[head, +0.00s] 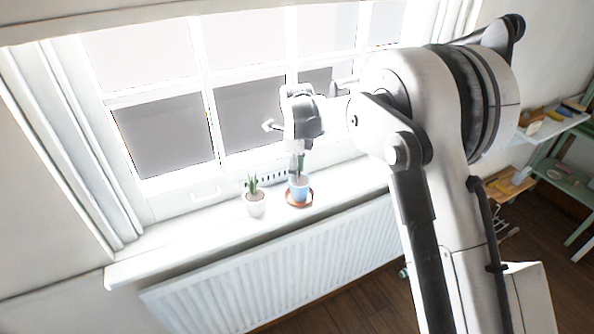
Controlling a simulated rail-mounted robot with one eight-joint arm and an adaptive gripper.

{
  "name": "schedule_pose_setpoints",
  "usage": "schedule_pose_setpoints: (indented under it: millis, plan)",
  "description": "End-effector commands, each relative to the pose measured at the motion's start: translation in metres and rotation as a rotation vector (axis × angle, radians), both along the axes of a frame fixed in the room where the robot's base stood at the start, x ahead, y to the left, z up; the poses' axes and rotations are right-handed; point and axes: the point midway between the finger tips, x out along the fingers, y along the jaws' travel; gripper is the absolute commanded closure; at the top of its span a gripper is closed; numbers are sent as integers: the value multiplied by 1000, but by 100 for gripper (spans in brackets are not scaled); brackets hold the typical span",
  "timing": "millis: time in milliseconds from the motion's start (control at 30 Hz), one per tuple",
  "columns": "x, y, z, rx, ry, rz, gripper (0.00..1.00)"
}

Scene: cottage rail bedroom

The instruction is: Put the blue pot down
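The blue pot (299,191) is upright over a terracotta saucer (308,203) on the white windowsill. I cannot tell whether it rests on the saucer or is slightly above it. My gripper (297,169) points down directly over the pot, with its fingertips by the pot's top. The fingers are small and blend with the plant, so I cannot tell whether they touch or hold the pot.
A white pot with a green plant (255,203) stands on the windowsill (180,240) just left of the saucer. The window is close behind my gripper. A white radiator (270,270) is below the sill. The sill's left part is clear.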

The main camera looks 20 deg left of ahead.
Motion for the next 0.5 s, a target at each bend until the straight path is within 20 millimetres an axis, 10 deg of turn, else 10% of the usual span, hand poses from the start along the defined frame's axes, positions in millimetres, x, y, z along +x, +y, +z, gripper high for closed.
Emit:
schedule_pose_setpoints:
  millis: [500]
  plan:
    - [0, 0, 34, 0, 0, 0, 62]
